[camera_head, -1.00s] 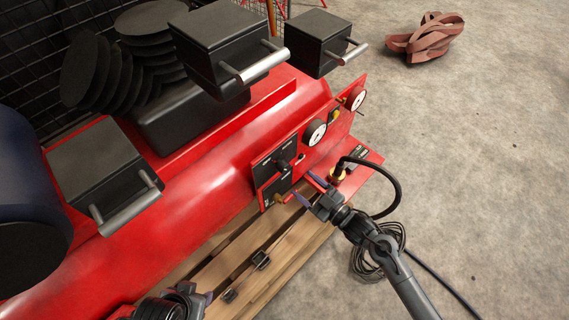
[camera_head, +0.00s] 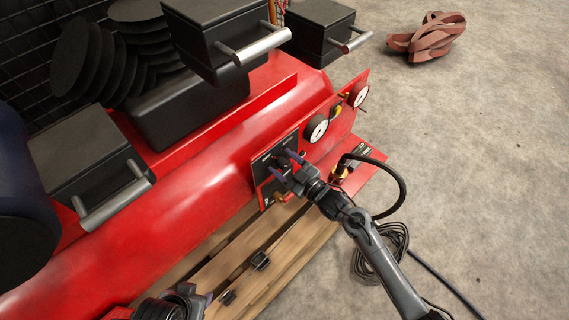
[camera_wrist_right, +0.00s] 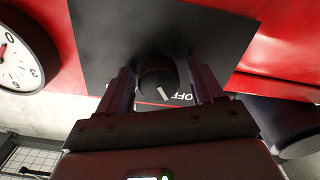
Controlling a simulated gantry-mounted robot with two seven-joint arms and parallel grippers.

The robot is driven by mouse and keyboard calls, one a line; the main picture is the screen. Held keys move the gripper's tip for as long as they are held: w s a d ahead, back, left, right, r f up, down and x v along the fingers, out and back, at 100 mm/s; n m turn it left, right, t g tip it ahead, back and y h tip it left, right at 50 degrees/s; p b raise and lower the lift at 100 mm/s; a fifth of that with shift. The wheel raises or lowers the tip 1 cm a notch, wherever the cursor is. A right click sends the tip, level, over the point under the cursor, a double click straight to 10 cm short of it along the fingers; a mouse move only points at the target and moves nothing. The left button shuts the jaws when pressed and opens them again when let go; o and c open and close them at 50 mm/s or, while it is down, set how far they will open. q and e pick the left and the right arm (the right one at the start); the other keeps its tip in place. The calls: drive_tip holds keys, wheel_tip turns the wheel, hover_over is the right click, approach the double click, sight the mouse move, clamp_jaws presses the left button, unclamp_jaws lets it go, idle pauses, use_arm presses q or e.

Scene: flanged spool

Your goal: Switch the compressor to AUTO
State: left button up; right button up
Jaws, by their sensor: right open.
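The red compressor (camera_head: 190,190) carries a black switch panel (camera_head: 262,170) on its side. A round black knob (camera_wrist_right: 158,75) with a white pointer mark shows in the right wrist view, the mark near the printed word OFF (camera_wrist_right: 183,97). My right gripper (camera_head: 284,170) is open at the panel; in the right wrist view its fingers (camera_wrist_right: 163,82) stand on either side of the knob. I cannot tell if they touch it. No AUTO label is readable. My left gripper (camera_head: 196,298) is partly in view at the bottom edge, its jaws unclear.
Two pressure gauges (camera_head: 317,129) (camera_head: 360,95) sit right of the switch panel. A brass fitting with a black hose (camera_head: 398,180) stands beside my right arm. A wooden pallet (camera_head: 225,265) lies below. The concrete floor at right is mostly clear.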

drive_tip(key=shift+c, duration=0.3)
drive_tip(key=c, duration=1)
